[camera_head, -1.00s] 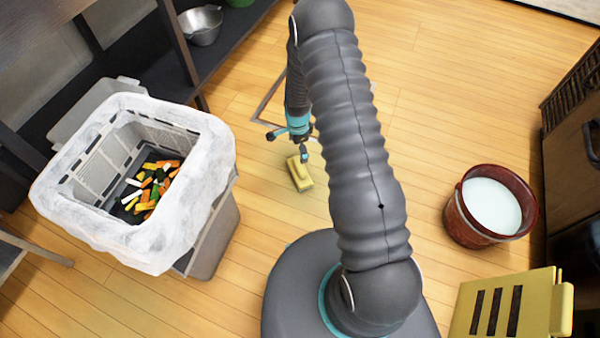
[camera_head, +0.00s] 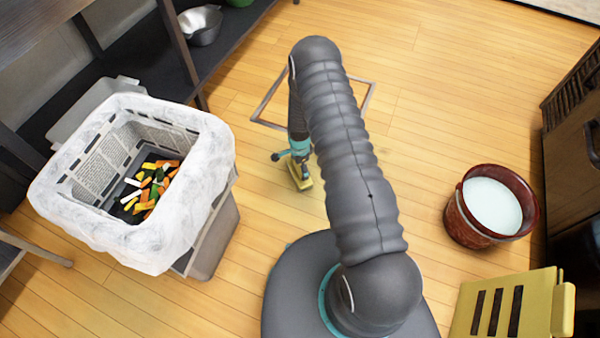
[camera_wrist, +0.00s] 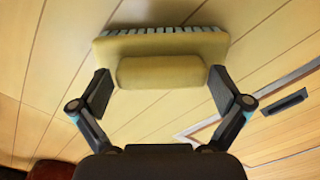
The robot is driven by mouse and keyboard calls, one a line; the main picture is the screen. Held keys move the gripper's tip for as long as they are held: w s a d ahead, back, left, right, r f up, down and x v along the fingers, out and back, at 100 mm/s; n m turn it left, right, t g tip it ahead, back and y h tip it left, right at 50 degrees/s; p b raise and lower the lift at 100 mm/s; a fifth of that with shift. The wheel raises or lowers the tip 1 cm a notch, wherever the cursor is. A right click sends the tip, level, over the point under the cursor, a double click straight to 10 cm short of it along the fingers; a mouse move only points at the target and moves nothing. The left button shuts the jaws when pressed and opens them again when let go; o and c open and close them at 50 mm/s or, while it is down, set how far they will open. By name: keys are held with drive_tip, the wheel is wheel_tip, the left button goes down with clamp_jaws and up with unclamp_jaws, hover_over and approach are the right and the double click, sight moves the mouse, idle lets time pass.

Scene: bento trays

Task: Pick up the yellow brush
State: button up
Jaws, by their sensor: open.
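The yellow brush (camera_head: 302,183) lies on the wooden floor in front of my base, partly hidden by my gripper in the head view. In the wrist view the brush (camera_wrist: 160,48) shows a flat yellow block with a raised handle (camera_wrist: 161,71) and a row of bristles along its far edge. My gripper (camera_wrist: 160,88) is open, with one finger on each side of the handle. The fingertips are close to the handle's ends; I cannot tell if they touch it. In the head view my gripper (camera_head: 300,168) is right over the brush.
A lined bin (camera_head: 190,215) with colourful scraps stands at left. A red bucket (camera_head: 462,222) of whitish liquid stands at right, near a yellow slotted object (camera_head: 460,318). A thin square outline (camera_head: 268,100) is on the floor beyond my gripper. Dark shelving (camera_head: 150,75) is at upper left.

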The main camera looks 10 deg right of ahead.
drive_tip(key=shift+f, duration=0.2)
drive_tip(key=c, duration=1)
drive_tip(key=shift+r, duration=0.5)
drive_tip(key=r, duration=0.3)
drive_tip(key=shift+s+d+r, duration=0.1)
drive_tip(key=shift+d+r, duration=0.2)
drive_tip(key=shift+r, duration=0.05)
drive_tip(key=s+d+r, duration=0.5)
drive_tip(key=d+r, duration=0.1)
drive_tip(key=d, duration=0.3)
drive_tip(key=shift+s+d+r, duration=0.2)
drive_tip(key=shift+s, duration=0.2)
